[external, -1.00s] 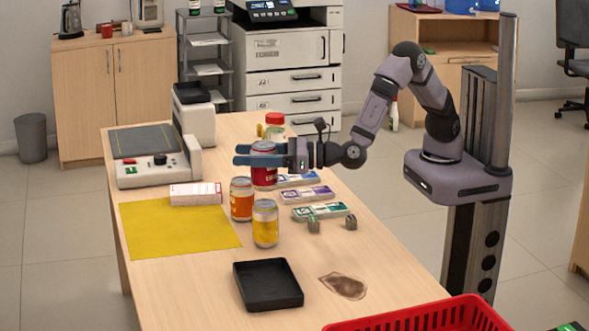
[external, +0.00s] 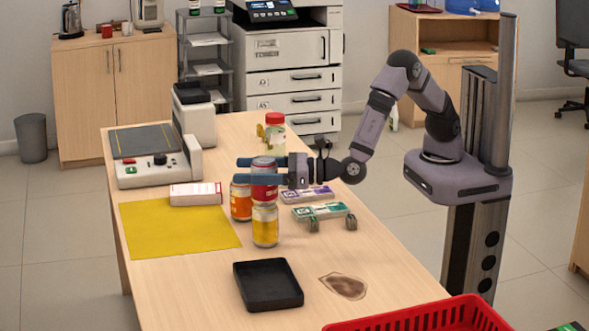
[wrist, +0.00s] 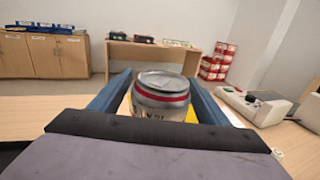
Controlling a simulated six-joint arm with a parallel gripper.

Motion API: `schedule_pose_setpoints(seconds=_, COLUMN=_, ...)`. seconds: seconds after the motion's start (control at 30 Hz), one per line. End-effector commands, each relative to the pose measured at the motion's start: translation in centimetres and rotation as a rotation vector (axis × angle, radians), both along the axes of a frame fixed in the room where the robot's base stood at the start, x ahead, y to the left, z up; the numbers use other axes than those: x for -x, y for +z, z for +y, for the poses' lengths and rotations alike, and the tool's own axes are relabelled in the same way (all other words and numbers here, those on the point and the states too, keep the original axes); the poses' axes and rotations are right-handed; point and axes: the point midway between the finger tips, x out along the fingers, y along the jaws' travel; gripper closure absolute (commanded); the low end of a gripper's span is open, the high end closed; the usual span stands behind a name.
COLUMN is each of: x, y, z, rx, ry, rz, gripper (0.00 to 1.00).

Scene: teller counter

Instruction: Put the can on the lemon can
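The red can (external: 264,190) is between the two blue fingers of my gripper (external: 244,170), which are shut on its sides. It is upright and directly above the lemon can (external: 265,229), a yellow can standing on the counter. In the external view the red can's bottom meets the lemon can's top rim; I cannot tell whether they touch. The wrist view shows the held can (wrist: 160,97) with its silver lid and red band between the fingers. The lemon can is not distinguishable there.
An orange can (external: 240,203) stands close at the left of the lemon can. A yellow mat (external: 175,232), white box (external: 195,193) and black tray (external: 268,287) lie nearby. Banknote bundles (external: 320,211) lie to the right. A jar (external: 275,136) stands behind.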

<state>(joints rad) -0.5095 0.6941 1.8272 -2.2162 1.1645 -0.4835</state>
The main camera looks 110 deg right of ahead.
Motion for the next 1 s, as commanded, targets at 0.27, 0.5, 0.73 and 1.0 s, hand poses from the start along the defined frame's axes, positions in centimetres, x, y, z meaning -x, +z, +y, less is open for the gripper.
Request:
schedule_pose_setpoints(seconds=0.27, x=0.0, y=0.1, z=0.0, rx=0.000, ry=0.000, rz=0.000, gripper=0.31)
schedule_pose_setpoints(seconds=0.5, x=0.8, y=0.3, z=0.4, rx=0.000, ry=0.002, rz=0.000, gripper=0.31)
schedule_pose_setpoints(seconds=0.73, x=4.3, y=0.2, z=1.6, rx=-0.001, ry=0.005, rz=0.000, gripper=0.31)
schedule_pose_setpoints(seconds=1.0, x=8.8, y=0.2, z=2.9, rx=0.000, ry=0.004, rz=0.000, gripper=0.31)
